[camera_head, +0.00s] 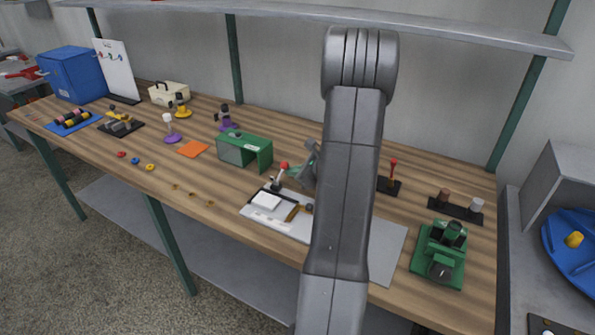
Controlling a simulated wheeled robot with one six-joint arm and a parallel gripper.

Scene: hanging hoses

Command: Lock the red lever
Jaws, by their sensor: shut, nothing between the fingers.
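A red lever (393,172) stands nearly upright on a small black base just right of my arm; the arm hides part of the base. Another lever with a red knob (284,166) stands at the back of a white board, on a light stem. My gripper (302,171) is partly hidden behind my own arm. It is beside the red-knobbed lever, just to its right, and holds nothing. I cannot tell whether it touches that lever. Which lever is the task's one is not clear from the view.
A green box (246,150) stands left of the gripper. The white board (268,217) carries small parts at the front. A green machine (438,252) and a black holder (455,209) sit at the right. A shelf (330,14) runs above the table.

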